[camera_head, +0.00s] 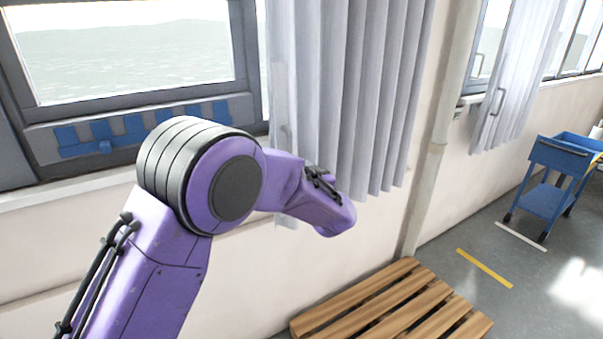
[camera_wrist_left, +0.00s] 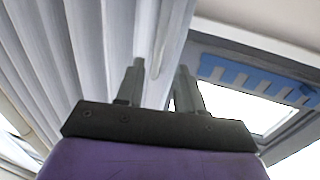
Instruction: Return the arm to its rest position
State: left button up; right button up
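My purple left arm (camera_head: 150,260) rises from the lower left in the head view, bends at a large elbow joint and reaches right in front of the curtain. Its gripper fingers do not show in that view. In the left wrist view my left gripper (camera_wrist_left: 160,72) has its two dark fingers apart with nothing between them. The fingers point up toward the curtain and window area. My right arm and right gripper are in neither view.
A grey curtain (camera_head: 355,90) hangs beside the window (camera_head: 125,50) behind the arm. A wooden pallet (camera_head: 385,305) lies on the floor below. A blue cart (camera_head: 550,185) stands at the far right. Grey floor (camera_head: 455,275) between pallet and cart is clear.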

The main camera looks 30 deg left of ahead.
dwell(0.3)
pick_arm(q)
jog(key=s+d+f+m+g+h+b, duration=0.1)
jog(key=s+f+h, duration=0.3)
jog(key=s+f, duration=0.75)
jog(key=s+d+f+h+b, duration=0.1)
jog(key=s+f+h, duration=0.3)
jog(key=f, duration=1.4)
jog(key=s+f+g, duration=0.2)
jog(key=s+f, duration=0.3)
jog(key=s, duration=0.4)
jog(key=s+f+m+g+h+b, duration=0.1)
jog(key=s+f+g, duration=0.2)
jog(key=s+f, duration=0.3)
jog(key=s+f+g+h+b, duration=0.1)
jog(key=s+f, duration=0.5)
jog(key=s, duration=0.7)
jog(key=shift+s+d+m+g, duration=0.15)
jog(key=shift+d+m+g, duration=0.25)
jog(key=shift+g, duration=0.5)
